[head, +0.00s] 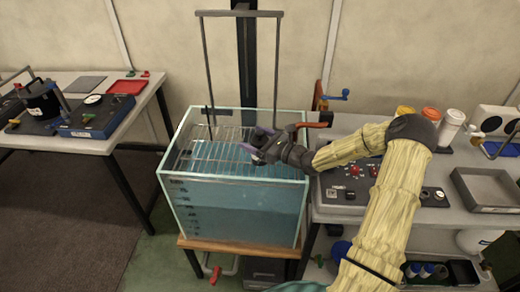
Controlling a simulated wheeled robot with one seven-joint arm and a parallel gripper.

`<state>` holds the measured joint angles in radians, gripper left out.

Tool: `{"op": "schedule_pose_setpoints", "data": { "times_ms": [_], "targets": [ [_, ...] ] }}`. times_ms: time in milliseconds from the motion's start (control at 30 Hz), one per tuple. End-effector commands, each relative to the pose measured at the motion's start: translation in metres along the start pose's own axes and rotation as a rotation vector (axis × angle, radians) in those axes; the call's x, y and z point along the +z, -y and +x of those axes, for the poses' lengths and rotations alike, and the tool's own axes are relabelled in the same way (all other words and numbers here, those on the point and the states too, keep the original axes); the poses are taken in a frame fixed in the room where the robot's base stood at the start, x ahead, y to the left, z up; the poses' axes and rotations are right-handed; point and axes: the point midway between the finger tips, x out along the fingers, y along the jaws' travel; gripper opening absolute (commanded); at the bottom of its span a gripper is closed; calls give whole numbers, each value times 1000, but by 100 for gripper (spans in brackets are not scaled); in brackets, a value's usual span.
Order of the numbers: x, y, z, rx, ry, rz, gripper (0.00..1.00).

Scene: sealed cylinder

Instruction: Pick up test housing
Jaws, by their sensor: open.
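A dark, squat cylinder (40,99) with a clamp-like frame around it stands on the left table, at the far left of the head view. It looks like the test housing, but I cannot be sure. My gripper (256,140) is open and appears empty. It is above the right part of the glass water tank (235,208), far to the right of the cylinder. A wire rack (215,150) hangs at the top of the tank from a tall metal frame (205,60).
The left table (95,142) also holds a blue gauge box (90,120), a red tray (128,87) and a grey mat (84,84). The right bench has a control panel (350,185), several bottles and a grey tray (487,188). Dark floor lies open at the lower left.

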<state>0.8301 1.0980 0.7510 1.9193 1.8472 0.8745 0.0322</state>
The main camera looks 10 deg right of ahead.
Motion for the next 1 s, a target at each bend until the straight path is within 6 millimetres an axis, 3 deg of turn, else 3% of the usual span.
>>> {"op": "schedule_pose_setpoints", "data": {
  "times_ms": [400,700,1000],
  "targets": [
    [0,0,-1,0,0,0,79],
    [0,0,-1,0,0,0,20],
    [4,0,0,0,3,-2,17]
  ]
}}
